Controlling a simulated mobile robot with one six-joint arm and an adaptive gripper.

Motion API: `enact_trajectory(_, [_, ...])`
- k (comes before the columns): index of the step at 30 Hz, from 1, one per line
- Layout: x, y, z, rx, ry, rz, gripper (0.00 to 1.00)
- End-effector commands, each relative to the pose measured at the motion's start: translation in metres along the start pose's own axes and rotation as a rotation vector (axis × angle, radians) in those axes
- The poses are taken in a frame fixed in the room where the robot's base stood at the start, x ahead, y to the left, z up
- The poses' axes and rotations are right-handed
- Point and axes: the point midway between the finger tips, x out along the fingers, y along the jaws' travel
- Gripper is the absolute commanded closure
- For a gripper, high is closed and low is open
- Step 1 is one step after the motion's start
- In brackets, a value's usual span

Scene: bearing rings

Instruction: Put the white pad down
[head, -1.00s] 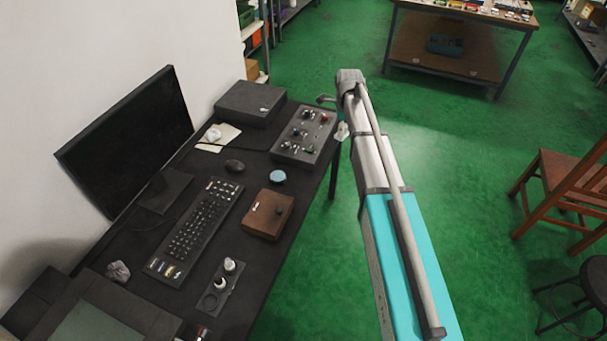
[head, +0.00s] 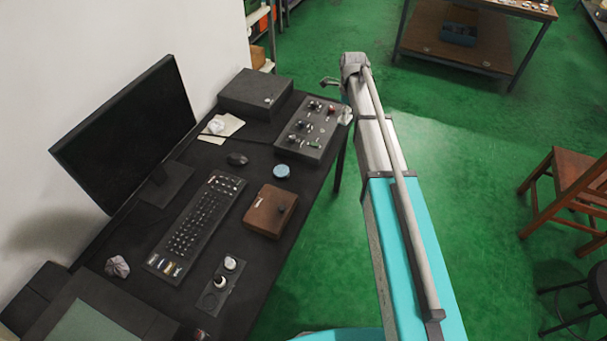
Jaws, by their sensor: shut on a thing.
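My arm reaches away over the desk's right edge, and its end is at the top middle of the head view. My gripper (head: 332,83) shows only as a small grey part left of the arm's end; most of it is hidden by the arm. A small whitish piece (head: 345,115) shows just below, beside the far right corner of the switch box. It appears to be the white pad held by my shut gripper, but it is too small to make out clearly. I cannot tell whether it touches the box or desk.
The dark desk (head: 265,280) holds a switch box (head: 308,128), a black case (head: 254,91), papers (head: 228,122), a mouse, a blue round tin (head: 282,171), a brown box (head: 270,211), a keyboard (head: 196,218) and a monitor (head: 122,130). Green floor lies open at right, with a chair (head: 570,190).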

Motion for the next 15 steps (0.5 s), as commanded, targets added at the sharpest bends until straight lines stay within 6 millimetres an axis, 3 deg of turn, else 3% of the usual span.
enact_trajectory(8, [0.002,-0.004,-0.011,0.014,0.0,0.0,0.99])
enact_trajectory(15, [0.02,0.016,-0.007,-0.005,0.0,0.0,0.99])
